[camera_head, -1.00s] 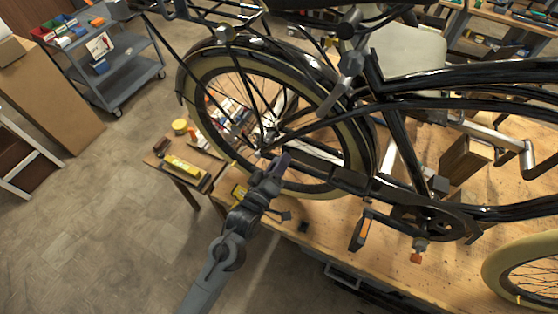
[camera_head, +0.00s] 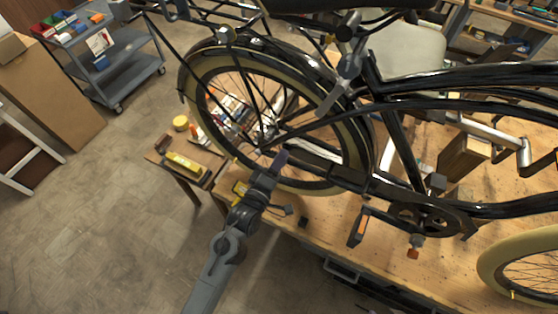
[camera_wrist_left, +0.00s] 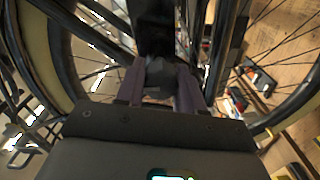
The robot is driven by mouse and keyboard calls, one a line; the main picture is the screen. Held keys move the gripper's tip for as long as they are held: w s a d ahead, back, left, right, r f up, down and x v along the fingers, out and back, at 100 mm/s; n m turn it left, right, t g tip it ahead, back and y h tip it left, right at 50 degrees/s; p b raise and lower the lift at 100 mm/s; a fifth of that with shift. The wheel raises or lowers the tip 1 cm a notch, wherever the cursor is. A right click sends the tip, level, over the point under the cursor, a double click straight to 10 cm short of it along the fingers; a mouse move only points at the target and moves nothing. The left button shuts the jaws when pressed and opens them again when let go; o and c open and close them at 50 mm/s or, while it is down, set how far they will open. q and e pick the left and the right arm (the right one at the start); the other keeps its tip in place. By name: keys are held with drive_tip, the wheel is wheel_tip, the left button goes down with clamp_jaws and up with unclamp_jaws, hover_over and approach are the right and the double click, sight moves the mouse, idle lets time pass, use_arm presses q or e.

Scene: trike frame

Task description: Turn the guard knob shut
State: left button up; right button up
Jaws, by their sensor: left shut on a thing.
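The black trike frame stands on the wooden bench, with its spoked wheel (camera_head: 352,150) and cream tyre in front of me. My left gripper (camera_head: 280,158) reaches in from below to the black guard beside the wheel hub. In the left wrist view, its two purplish fingers (camera_wrist_left: 160,88) are shut on a dark faceted knob (camera_wrist_left: 160,72), which sits between them under the dark guard. In the head view the gripper hides the knob. How far the knob is turned cannot be told. My right gripper is not in view.
The wooden bench top (camera_head: 325,215) spreads under the frame. A pedal (camera_head: 359,228) and crank stand to the right of my left arm. A small side table (camera_head: 205,158) holds a yellow level (camera_head: 185,163). A grey cart (camera_head: 120,70) stands far left. The floor at left is clear.

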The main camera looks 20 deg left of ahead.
use_arm(q)
drive_tip(key=o, duration=1)
drive_tip(key=shift+o, duration=0.2)
drive_tip(key=shift+s, duration=0.1)
drive_tip(key=s+b, duration=0.2)
drive_tip(key=s, duration=0.8)
drive_tip(key=shift+s+a, duration=0.3)
drive_tip(key=shift+a, duration=0.15)
